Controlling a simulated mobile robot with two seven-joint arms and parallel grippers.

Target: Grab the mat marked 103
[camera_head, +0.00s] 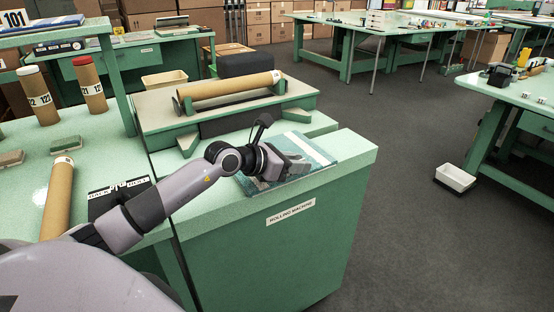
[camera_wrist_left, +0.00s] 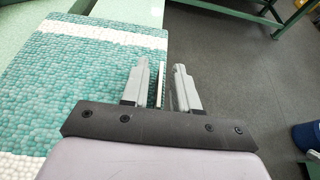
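A teal mat with white stripes (camera_head: 312,149) lies flat on the green cabinet labelled "ROLLING MACHINE" (camera_head: 335,185). It also fills the left side of the left wrist view (camera_wrist_left: 85,85). No number 103 is readable on it. My left gripper (camera_head: 290,165) is at the mat, its tip partly hidden by my wrist in the head view. In the left wrist view, the two fingers (camera_wrist_left: 160,88) are apart, one on each side of the mat's right edge, with a thin pale strip between them. I cannot tell if either finger touches the mat. My right gripper is not in view.
A cardboard tube (camera_head: 230,87) rests on the roller stand behind the mat. Tubes marked 122 (camera_head: 38,97) and 121 (camera_head: 89,84) stand on the left table. A white bin (camera_head: 455,178) is on the floor at right.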

